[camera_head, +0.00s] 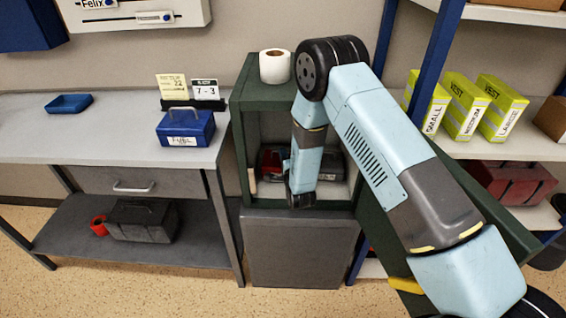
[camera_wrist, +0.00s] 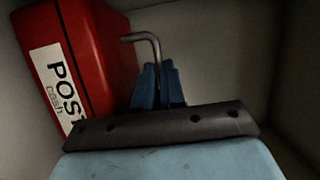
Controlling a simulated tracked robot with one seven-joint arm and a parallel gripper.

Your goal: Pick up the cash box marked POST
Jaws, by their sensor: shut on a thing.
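The cash box marked POST (camera_wrist: 85,60) is red with a white label reading "POST cash" and fills the left of the wrist view. My gripper (camera_wrist: 157,85) shows there with its blue fingers shut on the grey metal carrying handle (camera_wrist: 150,38) at the box's side. In the head view the red box (camera_head: 269,158) stands inside the open green cabinet (camera_head: 240,125), partly hidden by my arm. My fingers are mostly hidden in that view. I cannot tell whether the box is lifted off the cabinet floor.
A dark box (camera_head: 330,165) is in the cabinet right of my wrist. A white paper roll (camera_head: 274,66) stands on the cabinet top. A blue FUEL box (camera_head: 186,130) sits on the left desk (camera_head: 90,140). Yellow vest boxes (camera_head: 463,105) line the right shelf.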

